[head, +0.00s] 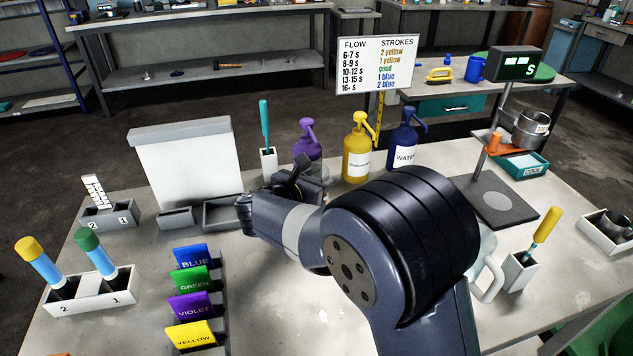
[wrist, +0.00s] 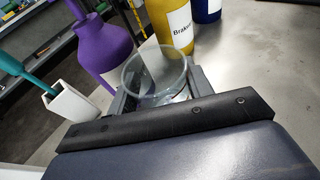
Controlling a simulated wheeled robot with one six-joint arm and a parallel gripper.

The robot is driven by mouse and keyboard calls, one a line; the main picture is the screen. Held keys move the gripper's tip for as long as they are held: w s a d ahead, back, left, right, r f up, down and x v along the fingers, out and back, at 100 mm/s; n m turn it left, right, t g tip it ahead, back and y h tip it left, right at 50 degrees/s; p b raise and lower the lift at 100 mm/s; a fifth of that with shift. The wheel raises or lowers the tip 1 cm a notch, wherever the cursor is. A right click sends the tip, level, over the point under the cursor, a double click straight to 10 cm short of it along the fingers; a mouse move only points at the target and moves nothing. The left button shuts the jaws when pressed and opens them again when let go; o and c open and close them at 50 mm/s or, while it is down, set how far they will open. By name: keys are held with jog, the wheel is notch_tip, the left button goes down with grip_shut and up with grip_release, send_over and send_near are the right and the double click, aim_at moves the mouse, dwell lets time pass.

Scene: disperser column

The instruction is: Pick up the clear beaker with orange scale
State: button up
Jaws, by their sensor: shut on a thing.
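The clear beaker (wrist: 152,82) stands between the two grey fingers of my gripper (wrist: 156,95) in the wrist view. My gripper is shut on it, with a finger on each side. The beaker's round rim is open toward the camera, and its lower part is partly hidden by the black edge of my wrist. I cannot make out an orange scale on it. In the head view my gripper (head: 305,182) is at the table's middle, in front of the pump bottles. The beaker (head: 319,171) is only faintly seen there.
Purple (head: 308,142), yellow (head: 357,150) and blue (head: 403,142) pump bottles stand close behind my gripper. A white holder (head: 268,163) with a teal-handled tool is left of them. A grey tray (head: 222,213) lies left of my gripper. A stand (head: 492,200) is at the right.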

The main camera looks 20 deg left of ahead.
jog(key=shift+r, duration=1.45)
jog(key=s+a+b, duration=0.1)
jog(key=s+a, duration=0.3)
jog(key=s, duration=1.3)
jog(key=shift+s+b, duration=0.2)
jog(key=shift+b, duration=0.2)
jog(key=shift+a+f, duration=0.1)
